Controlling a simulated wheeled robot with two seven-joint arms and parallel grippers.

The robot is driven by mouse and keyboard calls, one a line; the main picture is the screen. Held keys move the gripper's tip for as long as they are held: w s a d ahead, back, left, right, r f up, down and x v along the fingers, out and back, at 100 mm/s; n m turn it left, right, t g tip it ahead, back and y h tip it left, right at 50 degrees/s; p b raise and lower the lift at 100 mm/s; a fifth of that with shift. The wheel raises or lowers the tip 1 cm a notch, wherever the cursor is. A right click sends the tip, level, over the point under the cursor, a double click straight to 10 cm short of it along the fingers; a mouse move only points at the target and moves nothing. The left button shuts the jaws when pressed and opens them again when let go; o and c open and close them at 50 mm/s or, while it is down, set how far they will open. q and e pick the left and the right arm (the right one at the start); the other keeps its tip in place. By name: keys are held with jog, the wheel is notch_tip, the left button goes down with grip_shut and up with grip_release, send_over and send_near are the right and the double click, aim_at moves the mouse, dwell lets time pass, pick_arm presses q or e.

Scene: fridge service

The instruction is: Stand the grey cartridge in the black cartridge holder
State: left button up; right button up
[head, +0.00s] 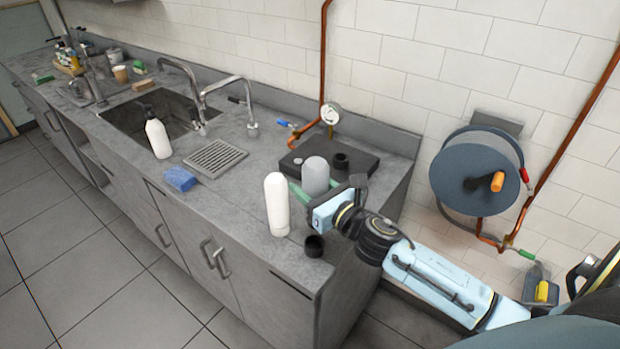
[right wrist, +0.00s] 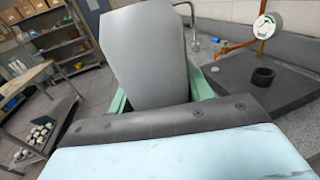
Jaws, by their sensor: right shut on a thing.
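The grey cartridge (head: 315,175) is a rounded cylinder, roughly upright in the head view, in front of the dark slab (head: 300,152). My right gripper (head: 308,194) is shut on it; the cartridge (right wrist: 150,58) also fills the middle of the right wrist view between green fingers. Its lower end is hidden, so I cannot tell whether it touches the counter. My left gripper is not in view.
A white cartridge (head: 277,205) stands close to the left of my gripper. A small black cup (head: 314,246) stands near the counter's front edge. A pressure gauge (head: 331,113) and copper pipe rise behind the slab.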

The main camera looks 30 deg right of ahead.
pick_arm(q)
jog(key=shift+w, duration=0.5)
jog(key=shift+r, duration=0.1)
